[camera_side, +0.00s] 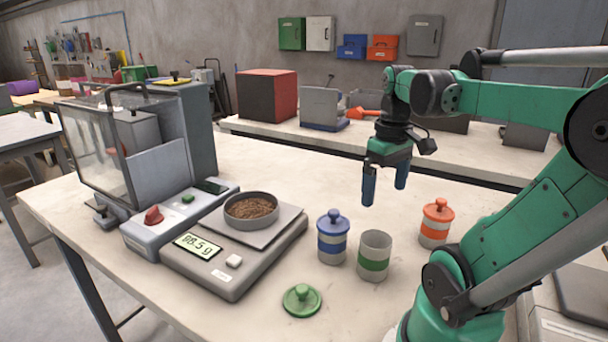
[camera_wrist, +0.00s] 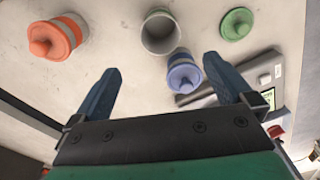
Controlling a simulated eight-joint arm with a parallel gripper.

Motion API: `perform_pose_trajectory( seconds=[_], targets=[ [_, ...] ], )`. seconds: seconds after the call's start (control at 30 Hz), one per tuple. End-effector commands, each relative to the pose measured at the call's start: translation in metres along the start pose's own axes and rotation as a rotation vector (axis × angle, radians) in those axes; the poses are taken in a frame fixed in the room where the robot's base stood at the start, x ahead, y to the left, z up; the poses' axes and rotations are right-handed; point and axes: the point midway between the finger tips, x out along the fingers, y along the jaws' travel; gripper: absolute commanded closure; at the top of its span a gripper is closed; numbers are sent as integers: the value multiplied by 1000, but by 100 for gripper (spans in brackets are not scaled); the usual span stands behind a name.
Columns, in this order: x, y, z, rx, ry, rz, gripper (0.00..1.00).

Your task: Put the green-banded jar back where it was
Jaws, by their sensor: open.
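The green-banded jar (camera_side: 374,260) stands upright and open on the table, right of the scale; it also shows in the wrist view (camera_wrist: 160,34). Its green lid (camera_side: 301,300) lies on the table in front of it and to the left; it also shows in the wrist view (camera_wrist: 236,24). A blue-banded jar (camera_side: 333,240) with its lid on stands just left of it. An orange-banded jar (camera_side: 436,224) with its lid on stands to the right and farther back. My gripper (camera_side: 384,190) is open and empty, pointing down above the table behind the jars.
A scale (camera_side: 225,285) reading about 98.5 g holds a bowl (camera_side: 251,209) of brown pellets. A bagging machine with a clear door (camera_side: 92,150) and a red knob (camera_side: 153,215) stands at left. The table behind the jars is clear. A second bench (camera_side: 470,150) runs behind.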

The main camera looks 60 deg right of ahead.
Motion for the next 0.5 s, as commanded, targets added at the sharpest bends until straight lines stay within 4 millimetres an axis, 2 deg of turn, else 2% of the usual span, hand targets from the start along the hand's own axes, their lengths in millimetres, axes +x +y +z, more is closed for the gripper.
perform_pose_trajectory(
  seconds=[0.13,0.23,0.4,0.5],
  targets=[
    [-2,-9,-6,-26,27,13,0],
    [6,-34,-23,-89,108,41,0],
    [23,-105,-50,-231,337,36,0],
    [29,-147,-55,-299,459,-12,0]
  ],
)
